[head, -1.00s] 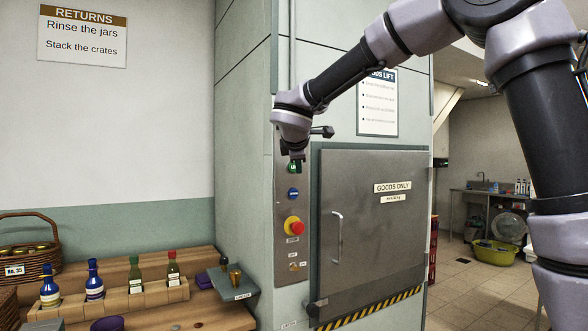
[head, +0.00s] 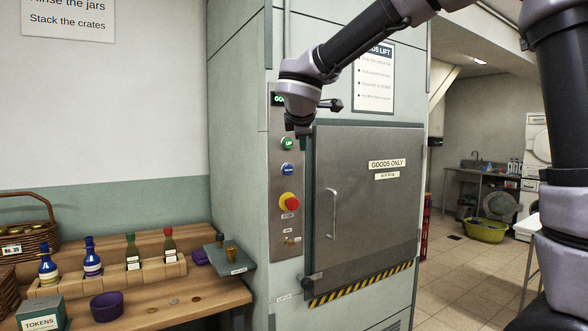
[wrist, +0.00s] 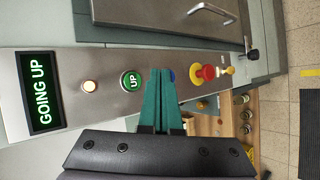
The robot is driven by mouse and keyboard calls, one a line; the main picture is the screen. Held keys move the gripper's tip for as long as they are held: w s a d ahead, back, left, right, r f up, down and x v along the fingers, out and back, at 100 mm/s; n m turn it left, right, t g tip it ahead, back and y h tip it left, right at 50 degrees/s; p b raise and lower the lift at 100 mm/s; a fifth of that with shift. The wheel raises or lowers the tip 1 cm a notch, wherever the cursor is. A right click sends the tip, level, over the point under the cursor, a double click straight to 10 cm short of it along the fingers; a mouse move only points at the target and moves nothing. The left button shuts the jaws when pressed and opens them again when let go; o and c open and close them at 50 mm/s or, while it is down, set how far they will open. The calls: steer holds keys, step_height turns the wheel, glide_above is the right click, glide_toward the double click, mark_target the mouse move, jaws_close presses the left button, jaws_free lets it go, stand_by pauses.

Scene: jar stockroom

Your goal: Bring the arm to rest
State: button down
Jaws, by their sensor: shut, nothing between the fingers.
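My gripper (head: 302,146) is in front of the goods lift's control panel, by the upper left corner of the lift door (head: 366,215). In the wrist view its two green fingers (wrist: 162,98) are together with nothing between them. Just beside the fingertips is the green UP button (wrist: 131,81), which also shows uncovered in the head view (head: 288,143). The display (wrist: 41,92) reads GOING UP, and a small lamp (wrist: 89,87) is lit. The blue button (wrist: 169,75) is partly hidden by the fingers. I cannot tell any gap to the panel exactly.
The red stop button (head: 290,201) on its yellow base and the door handle (head: 332,213) stick out below and right of my gripper. A wooden counter (head: 205,294) with bottles, a purple bowl (head: 107,306) and a tokens box (head: 42,314) stands at the left.

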steer(key=s+d+m+g+h, duration=0.1)
steer(key=s+d+m, duration=0.2)
steer(key=d, duration=0.3)
steer(key=s+d+f+m+g, duration=0.1)
steer(key=s+d+m, duration=0.15)
steer(key=d, duration=0.35)
steer(key=s+d+m+g+h, duration=0.1)
steer(key=s+d+m, duration=0.1)
steer(key=d+m, duration=0.35)
steer(key=s+d+f+m+y, duration=0.2)
steer(key=s+d+m, duration=0.2)
steer(key=s+m, duration=0.2)
steer(key=s+d+f+m+g+y, duration=0.1)
steer(key=s+d+m, duration=0.4)
steer(key=s, duration=0.6)
step_height(320, 180, down, 2)
steer(key=shift+s+f+m+y, duration=0.15)
steer(key=shift+f+m+y, duration=0.1)
steer(key=shift+m+y, duration=0.4)
steer(key=shift+d, duration=0.1)
stand_by(3.4)
